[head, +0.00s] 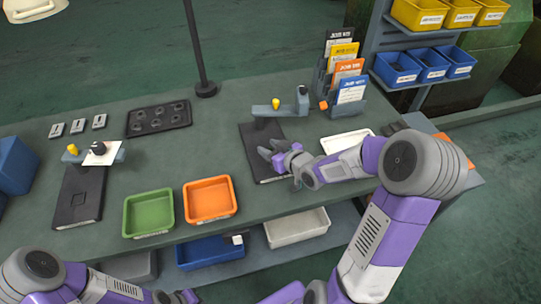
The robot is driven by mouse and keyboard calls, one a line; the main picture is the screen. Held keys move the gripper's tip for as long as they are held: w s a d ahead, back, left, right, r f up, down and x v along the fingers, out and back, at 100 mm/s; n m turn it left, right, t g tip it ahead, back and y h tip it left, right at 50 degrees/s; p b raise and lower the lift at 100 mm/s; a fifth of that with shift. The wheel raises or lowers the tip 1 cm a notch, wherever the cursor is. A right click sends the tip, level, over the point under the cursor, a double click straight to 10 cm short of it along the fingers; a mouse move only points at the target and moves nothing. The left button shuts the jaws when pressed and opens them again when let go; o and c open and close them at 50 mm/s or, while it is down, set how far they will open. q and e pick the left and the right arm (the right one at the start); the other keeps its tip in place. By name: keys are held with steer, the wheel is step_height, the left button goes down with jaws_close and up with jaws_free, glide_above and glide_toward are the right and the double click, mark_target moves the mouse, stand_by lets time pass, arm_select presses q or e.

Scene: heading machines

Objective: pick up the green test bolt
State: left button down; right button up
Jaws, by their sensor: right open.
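I cannot make out a green test bolt anywhere in the head view. My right gripper (268,157) is open over the dark pad (251,139) at the middle of the bench. No object shows clearly between its fingers, and the gripper hides part of the pad. My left gripper (186,297) shows only in part at the bottom edge, below the bench front, and its fingers are not clear.
A green tray (149,231) and an orange tray (233,198) stand at the bench front. A fixture with a yellow knob (276,103) stands behind my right gripper. A white tray (336,145) lies to its right. A dark post (195,45) rises at the back.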

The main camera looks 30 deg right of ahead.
steer(key=shift+c, duration=0.2)
jaws_close()
steer(key=shift+r, duration=0.1)
